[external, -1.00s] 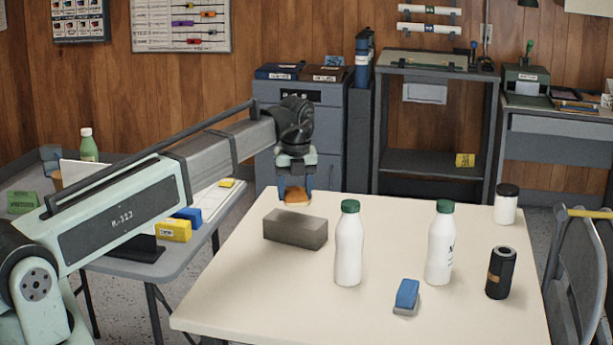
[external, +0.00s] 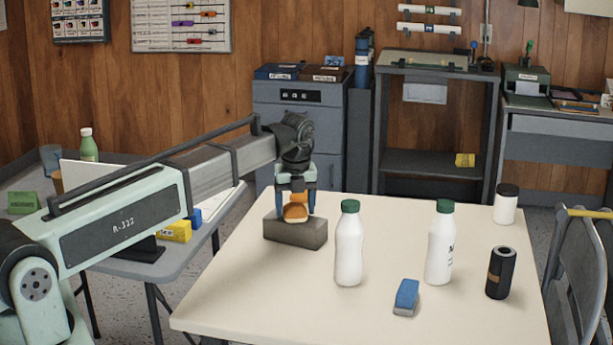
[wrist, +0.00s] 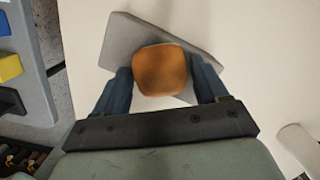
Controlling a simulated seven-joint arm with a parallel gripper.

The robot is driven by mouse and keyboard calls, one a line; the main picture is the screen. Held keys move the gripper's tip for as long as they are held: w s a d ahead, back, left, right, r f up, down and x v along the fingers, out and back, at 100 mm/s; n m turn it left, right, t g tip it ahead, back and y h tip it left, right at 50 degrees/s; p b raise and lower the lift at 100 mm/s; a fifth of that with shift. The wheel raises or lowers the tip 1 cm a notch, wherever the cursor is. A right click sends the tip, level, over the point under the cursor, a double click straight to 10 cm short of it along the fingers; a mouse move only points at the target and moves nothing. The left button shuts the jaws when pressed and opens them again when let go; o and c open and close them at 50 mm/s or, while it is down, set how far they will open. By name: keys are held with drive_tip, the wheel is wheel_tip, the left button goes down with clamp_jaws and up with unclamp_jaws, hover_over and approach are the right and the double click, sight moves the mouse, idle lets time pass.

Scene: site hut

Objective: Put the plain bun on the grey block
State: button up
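The plain bun (external: 296,214) is a rounded orange-brown bun with a paler lower part. My gripper (external: 296,211) points down with its blue fingers on both sides of the bun, shut on it. The bun is at the top face of the grey block (external: 312,237), and I cannot tell whether it touches or hovers just above. In the wrist view the bun (wrist: 160,70) lies between the fingertips, over the grey block (wrist: 122,40), which lies at an angle beneath it. The bun hides the block's middle.
On the cream table (external: 250,300), a white bottle (external: 348,250) stands just right of the block. Another bottle (external: 440,250), a blue-and-grey eraser-like item (external: 406,297), a black can (external: 500,273) and a white jar (external: 506,206) are farther right. The front left is clear.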

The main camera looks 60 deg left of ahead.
sight(296, 209)
drive_tip(key=shift+o, duration=0.9)
drive_tip(key=shift+r, duration=0.15)
wheel_tip(296, 209, up, 12)
drive_tip(key=d, duration=0.1)
drive_tip(key=shift+s+d, duration=0.3)
drive_tip(key=shift+d, duration=0.05)
